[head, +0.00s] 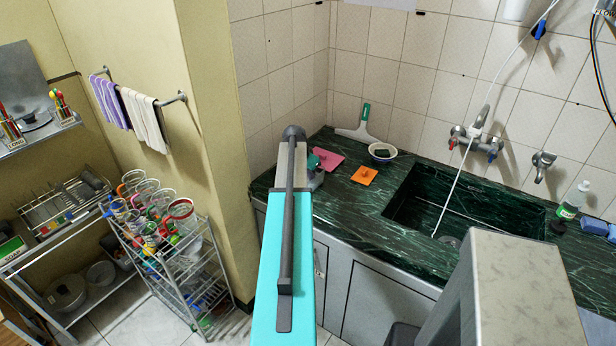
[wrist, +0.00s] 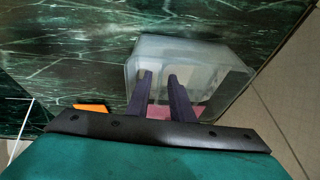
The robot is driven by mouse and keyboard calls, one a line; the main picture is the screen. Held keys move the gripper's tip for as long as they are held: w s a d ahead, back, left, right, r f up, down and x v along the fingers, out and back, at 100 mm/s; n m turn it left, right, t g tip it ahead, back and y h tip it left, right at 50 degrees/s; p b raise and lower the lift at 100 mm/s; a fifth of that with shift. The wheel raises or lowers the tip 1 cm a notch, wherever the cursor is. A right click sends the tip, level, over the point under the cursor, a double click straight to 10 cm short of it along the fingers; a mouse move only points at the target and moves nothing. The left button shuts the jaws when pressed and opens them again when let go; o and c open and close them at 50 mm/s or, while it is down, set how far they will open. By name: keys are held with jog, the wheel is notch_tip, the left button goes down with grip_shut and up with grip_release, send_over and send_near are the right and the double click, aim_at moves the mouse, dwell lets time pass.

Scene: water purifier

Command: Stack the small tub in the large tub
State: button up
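A clear, see-through tub (wrist: 215,72) shows in the wrist view, just beyond my gripper (wrist: 160,74), with green marble behind it. The gripper's two dark fingers stand apart, with a visible gap between their tips, and overlap the near side of the tub. I cannot tell whether they touch it. Inner outlines show through the clear walls, but I cannot tell whether these are a second tub. In the head view, my arm hides the gripper and most of this spot. Only a greyish shape (head: 316,178) peeks out at the arm's right, and I cannot tell whether it is tub or gripper.
The sink (head: 435,190) is to the right, with a bottle (head: 572,202) beyond. A rack (head: 205,270) with cups stands at left.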

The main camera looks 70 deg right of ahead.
jog(key=shift+r, duration=0.3)
jog(key=b+v, duration=0.3)
jog(key=v, duration=0.8)
jog(key=shift+a+r, duration=0.2)
jog(key=shift+r, duration=0.15)
jog(key=shift+w, duration=0.1)
dwell(0.3)
